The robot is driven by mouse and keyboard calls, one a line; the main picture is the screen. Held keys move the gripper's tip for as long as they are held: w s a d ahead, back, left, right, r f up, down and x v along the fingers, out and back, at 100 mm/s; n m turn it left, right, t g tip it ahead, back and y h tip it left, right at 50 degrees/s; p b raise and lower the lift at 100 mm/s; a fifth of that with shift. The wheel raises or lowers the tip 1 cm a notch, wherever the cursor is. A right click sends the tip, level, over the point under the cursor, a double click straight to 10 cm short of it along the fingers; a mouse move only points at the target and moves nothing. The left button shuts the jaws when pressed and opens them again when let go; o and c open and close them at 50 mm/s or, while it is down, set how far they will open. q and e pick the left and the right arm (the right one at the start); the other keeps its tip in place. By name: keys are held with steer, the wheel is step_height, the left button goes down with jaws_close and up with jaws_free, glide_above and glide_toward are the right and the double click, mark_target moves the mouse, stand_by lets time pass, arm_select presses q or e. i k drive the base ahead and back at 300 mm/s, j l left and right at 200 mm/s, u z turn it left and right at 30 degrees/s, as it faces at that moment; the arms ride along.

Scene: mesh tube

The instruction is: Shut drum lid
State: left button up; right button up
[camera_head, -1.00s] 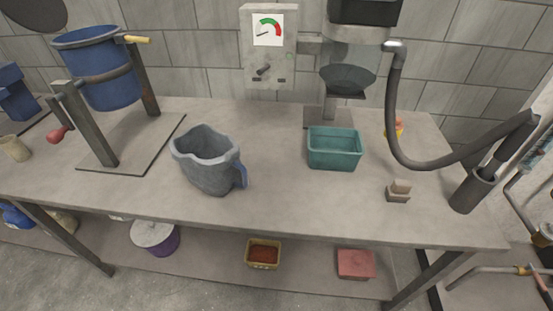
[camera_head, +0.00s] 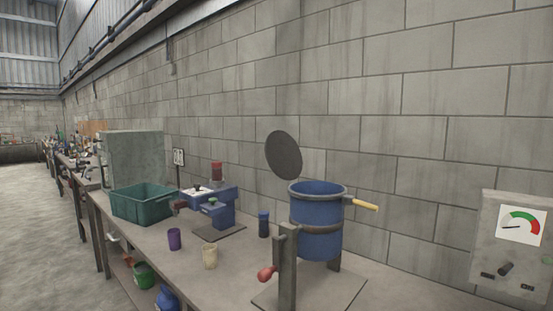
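A blue drum (camera_head: 316,228) hangs upright in a metal stand on the bench, right of centre. Its round dark lid (camera_head: 284,156) stands open, raised above the drum's back left rim near the wall. A red crank knob (camera_head: 267,273) shows low at the front left of the stand. Neither of my grippers is in view.
The bench holds a teal crate (camera_head: 143,203), a blue machine (camera_head: 213,206), a purple cup (camera_head: 174,239), a cream cup (camera_head: 209,256) and a dark blue bottle (camera_head: 263,224). A gauge box (camera_head: 515,245) is at the right. Open floor (camera_head: 50,240) lies left of the bench.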

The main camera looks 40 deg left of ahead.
mark_target(282, 154)
steer(key=j+z, duration=0.1)
steer(key=j, duration=1)
steer(key=k+j+z, duration=0.15)
steer(key=j, duration=1)
steer(key=k+j+z, duration=0.15)
steer(key=j, duration=0.95)
steer(key=k+j+z, duration=0.15)
steer(key=j, duration=0.4)
steer(key=j+u, duration=0.4)
steer(key=i+l, duration=0.05)
